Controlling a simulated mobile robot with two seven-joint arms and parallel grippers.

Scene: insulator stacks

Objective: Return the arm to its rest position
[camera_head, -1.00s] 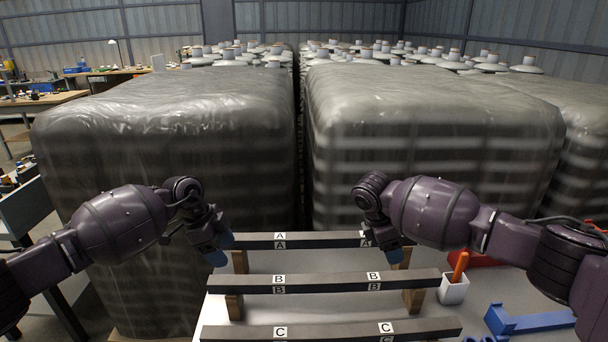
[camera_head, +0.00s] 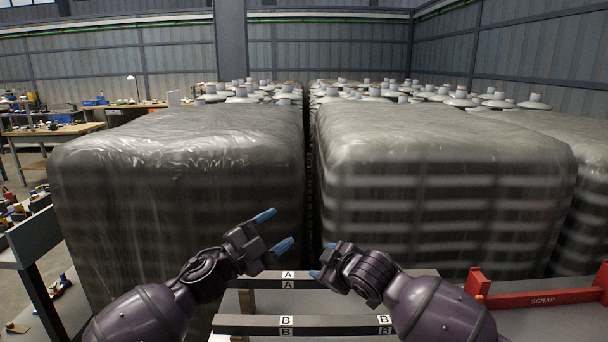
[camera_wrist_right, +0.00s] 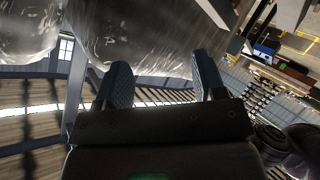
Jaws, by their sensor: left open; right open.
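My left gripper (camera_head: 276,230) is in the lower middle of the head view. Its two blue-tipped fingers are spread apart and empty, in front of the left wrapped stack.
Two large plastic-wrapped stacks (camera_head: 180,160) (camera_head: 440,170) stand close ahead with a narrow gap between. Labelled rails A (camera_head: 258,284) and B (camera_head: 335,331) lie below the grippers. Workbenches (camera_head: 60,131) stand far left.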

